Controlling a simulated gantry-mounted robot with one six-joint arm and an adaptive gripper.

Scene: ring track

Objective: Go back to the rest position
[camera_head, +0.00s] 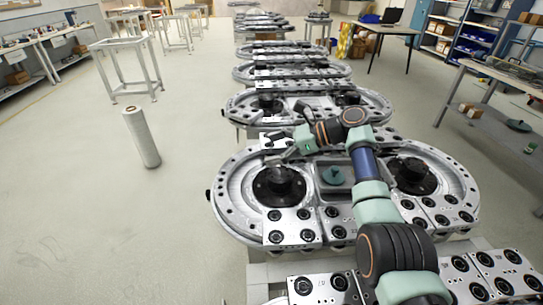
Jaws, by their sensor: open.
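My gripper (275,150) is at the left end of my arm, above the far left part of the nearest oval ring track (226,200). Its fingers are small and dark in this view, apart from each other, and I see nothing between them. My arm reaches forward from the lower right and bends left at the wrist. It hides part of the middle and right of the track.
A round black hub (279,187) sits below my gripper, and another (412,175) lies right of my arm. More ring tracks (300,107) line up behind. A white post (141,137) stands on open floor at left.

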